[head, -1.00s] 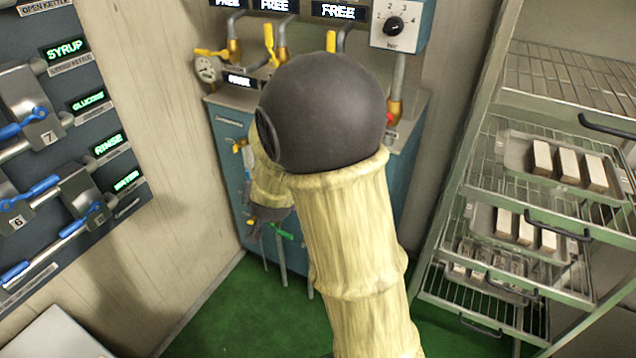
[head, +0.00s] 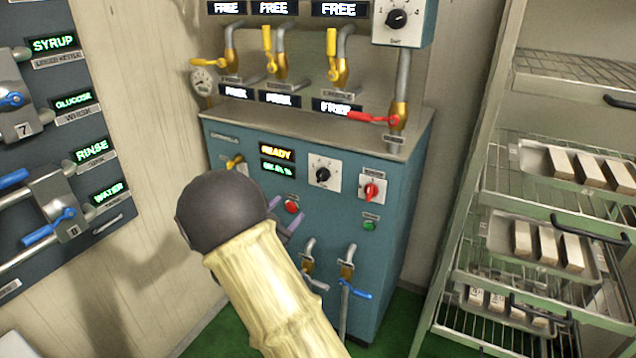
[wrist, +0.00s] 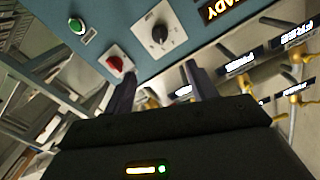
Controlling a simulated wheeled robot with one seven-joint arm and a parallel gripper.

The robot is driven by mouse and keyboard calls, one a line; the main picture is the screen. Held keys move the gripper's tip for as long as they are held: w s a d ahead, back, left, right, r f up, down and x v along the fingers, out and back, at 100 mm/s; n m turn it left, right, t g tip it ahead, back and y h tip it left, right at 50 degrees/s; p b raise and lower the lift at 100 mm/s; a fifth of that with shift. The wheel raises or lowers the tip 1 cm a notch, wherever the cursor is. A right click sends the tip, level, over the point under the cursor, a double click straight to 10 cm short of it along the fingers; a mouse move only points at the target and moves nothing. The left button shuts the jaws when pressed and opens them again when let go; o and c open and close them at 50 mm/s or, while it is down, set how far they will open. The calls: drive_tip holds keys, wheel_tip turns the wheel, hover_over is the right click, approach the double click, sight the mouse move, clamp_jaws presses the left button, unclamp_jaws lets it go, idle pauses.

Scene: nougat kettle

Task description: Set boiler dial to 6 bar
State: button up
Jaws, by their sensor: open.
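A black dial (head: 397,18) on a white plate, cut by the top edge of the head view, sits on a box at the upper right; an earlier frame shows "bar" under it. A second black dial (head: 323,172) is on the blue cabinet's front and also shows in the wrist view (wrist: 159,34). I cannot read either setting surely. My gripper (wrist: 158,84) is open and empty before the cabinet front, its fingers spread below the second dial in the wrist view. In the head view my dark wrist part mostly hides it.
A red switch (head: 371,189) and green button (head: 369,225) are right of the second dial. Yellow-handled valves (head: 332,52) and a red lever (head: 372,117) stand above the cabinet (head: 405,190). Tray racks (head: 480,180) are at right, a lever panel (head: 60,120) at left.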

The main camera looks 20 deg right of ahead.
sight(320, 178)
drive_tip(key=b+x, duration=0.1)
drive_tip(key=x, duration=1.6)
drive_tip(key=shift+w+d, duration=0.2)
drive_tip(key=shift+a, duration=0.1)
drive_tip(key=shift+s, duration=0.1)
drive_tip(key=shift+s, duration=0.1)
drive_tip(key=c, duration=1)
